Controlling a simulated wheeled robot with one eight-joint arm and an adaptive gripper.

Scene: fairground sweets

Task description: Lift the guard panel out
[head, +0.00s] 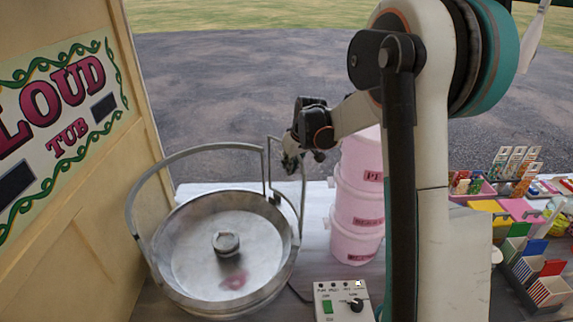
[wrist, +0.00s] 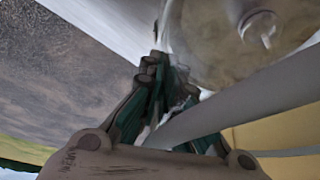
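The round metal tub (head: 180,225) stands on the counter with a raised grey rail (head: 205,148) curving round it. The guard panel (head: 303,200), a narrow frame with upright bars, stands at the tub's right rear side. My gripper (head: 290,163) is at the top of this panel. In the wrist view, the fingers of my gripper (wrist: 160,85) are close together around a thin part that looks like the panel's upper edge. The fingers hide most of the held part. I cannot tell whether the panel's lower end is seated or free.
Pink stacked tubs (head: 358,205) stand close right of the panel. A control box (head: 343,300) is in front of them. A yellow sign wall (head: 70,200) bounds the left. Bins of sweets (head: 530,260) are at the far right. The space above the tub is open.

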